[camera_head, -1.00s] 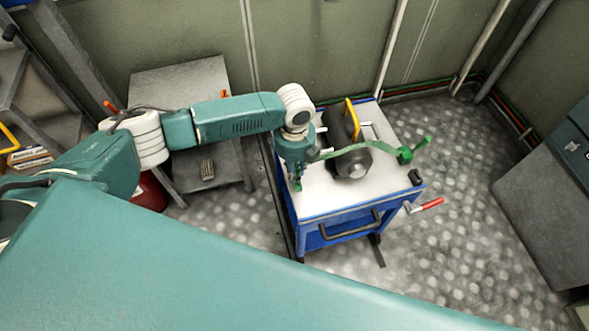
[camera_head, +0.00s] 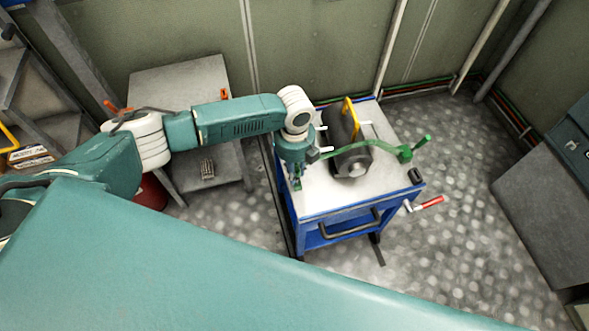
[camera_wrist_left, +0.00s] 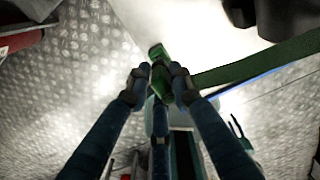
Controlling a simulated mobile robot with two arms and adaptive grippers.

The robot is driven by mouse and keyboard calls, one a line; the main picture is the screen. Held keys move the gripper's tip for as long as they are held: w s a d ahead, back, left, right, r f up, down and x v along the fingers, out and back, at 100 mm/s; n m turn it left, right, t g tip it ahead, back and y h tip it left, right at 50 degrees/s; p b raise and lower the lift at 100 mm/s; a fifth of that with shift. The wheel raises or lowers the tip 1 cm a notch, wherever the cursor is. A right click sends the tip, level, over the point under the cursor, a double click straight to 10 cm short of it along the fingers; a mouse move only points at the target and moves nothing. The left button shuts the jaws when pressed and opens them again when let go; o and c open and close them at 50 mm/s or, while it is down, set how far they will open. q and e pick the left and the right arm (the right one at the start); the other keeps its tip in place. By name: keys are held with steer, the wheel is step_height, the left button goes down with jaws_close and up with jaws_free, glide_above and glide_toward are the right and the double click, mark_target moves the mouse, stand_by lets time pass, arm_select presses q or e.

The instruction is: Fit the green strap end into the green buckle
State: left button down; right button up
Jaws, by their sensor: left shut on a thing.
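My left gripper (camera_head: 297,186) is over the left front part of the blue trolley's top. It is shut on a green piece, which I take to be the green strap end (camera_wrist_left: 158,54), seen between the fingertips in the wrist view. The green strap (camera_head: 379,146) runs over the dark cylinder (camera_head: 343,128); it also shows in the wrist view (camera_wrist_left: 262,66), leading off to the right. The green buckle (camera_head: 404,154), with a green handle, is at the right side of the trolley top, apart from my left gripper. My right gripper is not in view.
The blue trolley (camera_head: 345,203) has a pale top, with bare room at its front. A yellow piece (camera_head: 350,115) stands by the cylinder. A red-handled crank (camera_head: 428,203) sticks out at the trolley's right. A grey table (camera_head: 180,80) stands to the left.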

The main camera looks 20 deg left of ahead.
arm_select(q)
steer(key=shift+f+b, duration=0.55)
steer(key=shift+f, duration=0.5)
